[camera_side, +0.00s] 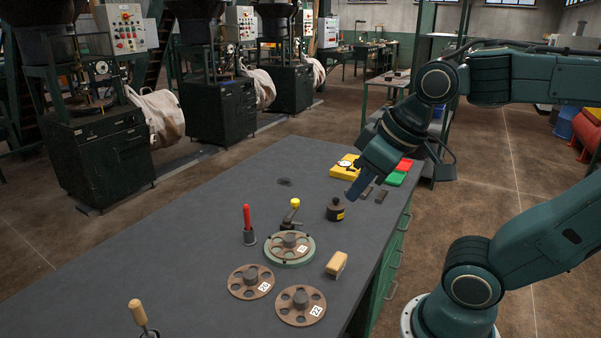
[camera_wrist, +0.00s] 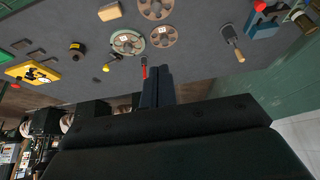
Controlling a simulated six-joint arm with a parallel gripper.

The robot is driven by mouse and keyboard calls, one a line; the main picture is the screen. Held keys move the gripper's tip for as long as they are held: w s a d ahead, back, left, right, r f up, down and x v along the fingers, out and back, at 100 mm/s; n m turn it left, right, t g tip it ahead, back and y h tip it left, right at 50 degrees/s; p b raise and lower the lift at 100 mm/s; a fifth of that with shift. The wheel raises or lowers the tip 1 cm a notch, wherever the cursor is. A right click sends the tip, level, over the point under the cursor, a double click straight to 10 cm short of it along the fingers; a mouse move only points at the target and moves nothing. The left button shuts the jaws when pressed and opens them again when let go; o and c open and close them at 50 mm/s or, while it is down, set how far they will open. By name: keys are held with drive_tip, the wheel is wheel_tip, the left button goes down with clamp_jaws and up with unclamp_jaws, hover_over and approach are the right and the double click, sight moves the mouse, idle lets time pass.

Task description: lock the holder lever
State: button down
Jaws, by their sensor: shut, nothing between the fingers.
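The round holder (camera_side: 289,260) with a pale green rim sits on the dark table and carries a brown disc with holes and a white label; it also shows in the wrist view (camera_wrist: 128,53). At its back edge is the lever (camera_side: 289,218), a dark arm slanting up to a yellow knob; in the wrist view the knob (camera_wrist: 106,68) shows just outside the rim. My gripper (camera_side: 352,194) is shut and empty, above the table near its right side, to the right of the lever and apart from it. Its dark fingers show in the wrist view (camera_wrist: 158,74).
A red-handled tool (camera_side: 246,217) stands left of the holder. A black weight (camera_side: 335,210) stands between the lever and my gripper. Two loose brown discs (camera_side: 251,282) (camera_side: 300,306) and a wooden block (camera_side: 337,263) lie in front. A yellow case (camera_side: 345,167) lies behind.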

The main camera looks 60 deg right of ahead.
drive_tip(key=w+d+g, duration=0.1)
drive_tip(key=w+d, duration=0.5)
drive_tip(key=w, duration=0.5)
drive_tip(key=w+d, duration=0.6)
drive_tip(key=w, duration=0.5)
drive_tip(key=w+d+f, duration=0.5)
drive_tip(key=d+f, duration=0.4)
drive_tip(key=w+d+f+m, duration=0.1)
drive_tip(key=w+d+f, duration=0.5)
drive_tip(key=d+f, duration=0.2)
drive_tip(key=shift+w+d+f+g, duration=0.15)
drive_tip(key=shift+d+f+g, duration=0.25)
drive_tip(key=shift+d, duration=0.6)
drive_tip(key=x, duration=0.9)
drive_tip(key=shift+w+d+f, duration=0.1)
drive_tip(key=shift+w+f, duration=0.1)
drive_tip(key=shift+f, duration=0.15)
drive_tip(key=shift+s, duration=2)
